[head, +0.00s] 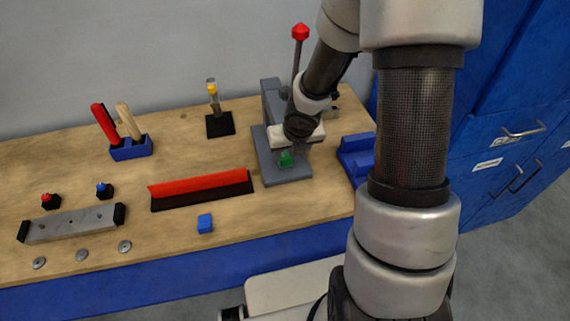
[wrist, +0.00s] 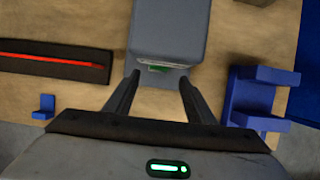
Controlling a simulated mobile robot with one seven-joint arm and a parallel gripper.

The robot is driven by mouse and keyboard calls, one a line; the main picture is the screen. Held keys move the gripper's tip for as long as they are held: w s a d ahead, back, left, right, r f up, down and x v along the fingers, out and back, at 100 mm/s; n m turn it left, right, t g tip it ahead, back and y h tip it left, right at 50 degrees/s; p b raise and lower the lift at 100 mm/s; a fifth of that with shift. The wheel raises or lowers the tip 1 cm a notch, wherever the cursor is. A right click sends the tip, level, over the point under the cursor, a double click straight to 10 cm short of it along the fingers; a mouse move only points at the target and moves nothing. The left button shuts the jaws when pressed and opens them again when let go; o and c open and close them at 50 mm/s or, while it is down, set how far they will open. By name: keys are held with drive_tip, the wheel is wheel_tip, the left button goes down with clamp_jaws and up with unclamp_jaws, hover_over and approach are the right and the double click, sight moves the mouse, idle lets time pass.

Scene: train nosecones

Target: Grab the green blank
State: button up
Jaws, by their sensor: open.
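The green blank (head: 286,159) sits on the base of a grey press (head: 290,179) with a red-knobbed lever. In the wrist view only a small strip of the green blank (wrist: 158,69) shows, under the edge of the press's grey upper part (wrist: 170,30). My gripper (wrist: 158,76) is open and empty, its two dark fingers on either side of the green strip in that picture. In the head view the gripper (head: 303,138) is beside the press, just above the blank. I cannot tell how far the fingertips are from the blank.
A blue stepped holder (head: 357,158) stands right of the press. Left of it are a red bar on a black base (head: 202,189), a small blue block (head: 205,223), a black stand (head: 220,124) and a blue tool holder (head: 131,148). Blue cabinets (head: 500,165) are at the right.

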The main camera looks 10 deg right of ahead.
sight(286, 160)
drive_tip(key=b+x, duration=0.1)
drive_tip(key=x, duration=0.2)
drive_tip(key=b+x, duration=0.2)
drive_tip(key=x, duration=0.1)
drive_tip(key=shift+a+r, duration=0.1)
drive_tip(key=shift+a, duration=0.1)
drive_tip(key=shift+r, duration=0.1)
drive_tip(key=c, duration=1.2)
drive_tip(key=shift+r, duration=0.1)
